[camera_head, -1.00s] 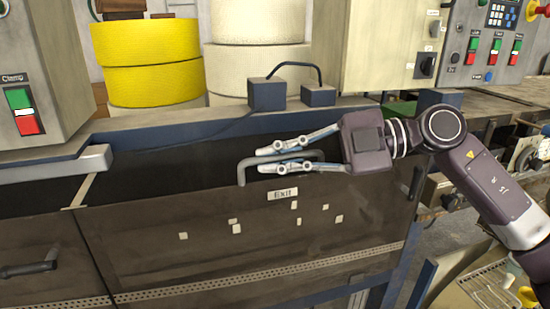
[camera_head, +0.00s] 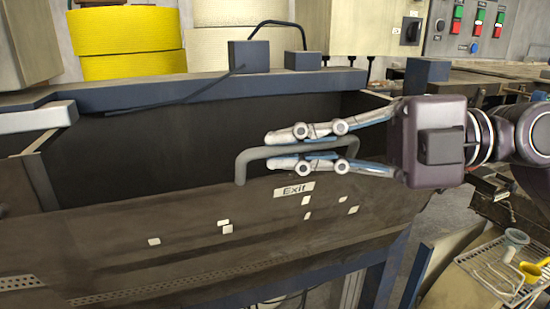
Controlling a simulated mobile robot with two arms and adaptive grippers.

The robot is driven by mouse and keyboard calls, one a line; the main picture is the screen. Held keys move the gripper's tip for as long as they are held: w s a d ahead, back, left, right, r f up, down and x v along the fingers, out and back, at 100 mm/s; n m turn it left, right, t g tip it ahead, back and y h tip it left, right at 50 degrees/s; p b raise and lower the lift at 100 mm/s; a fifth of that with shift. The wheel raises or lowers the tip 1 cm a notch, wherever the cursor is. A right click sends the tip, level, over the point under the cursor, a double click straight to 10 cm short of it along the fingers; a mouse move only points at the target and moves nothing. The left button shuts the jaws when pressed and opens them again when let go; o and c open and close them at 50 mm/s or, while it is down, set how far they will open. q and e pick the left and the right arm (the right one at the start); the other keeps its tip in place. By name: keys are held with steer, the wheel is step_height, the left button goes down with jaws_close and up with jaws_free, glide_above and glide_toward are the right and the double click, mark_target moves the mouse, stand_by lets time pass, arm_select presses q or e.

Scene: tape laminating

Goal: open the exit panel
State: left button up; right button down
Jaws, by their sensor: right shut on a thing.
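The exit panel (camera_head: 200,205) is a brown metal front with a label reading "Exit" (camera_head: 294,190) and several small pale stickers. It is tilted outward at the top, with a dark opening (camera_head: 190,150) showing behind it. A grey bar handle (camera_head: 240,168) stands on its upper edge. My right gripper (camera_head: 283,150) comes in from the right and is shut on the handle, one finger above the bar and one below. My left gripper is not in view.
A blue beam (camera_head: 150,93) runs behind the opening, with yellow rolls (camera_head: 133,66) and pale rolls behind it. A control panel (camera_head: 470,28) stands at the back right. A wire rack (camera_head: 492,270) with small tools is at the lower right.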

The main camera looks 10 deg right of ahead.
arm_select(q)
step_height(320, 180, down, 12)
steer(key=b, duration=1)
arm_select(e)
steer(key=s+d+f+n+y, duration=0.1)
steer(key=s+f+n, duration=0.1)
steer(key=s+f, duration=0.3)
steer(key=shift+s+d+n+t, duration=0.3)
steer(key=shift+s+d+n, duration=0.1)
steer(key=shift+s, duration=1.65)
arm_select(q)
steer(key=shift+b, duration=0.3)
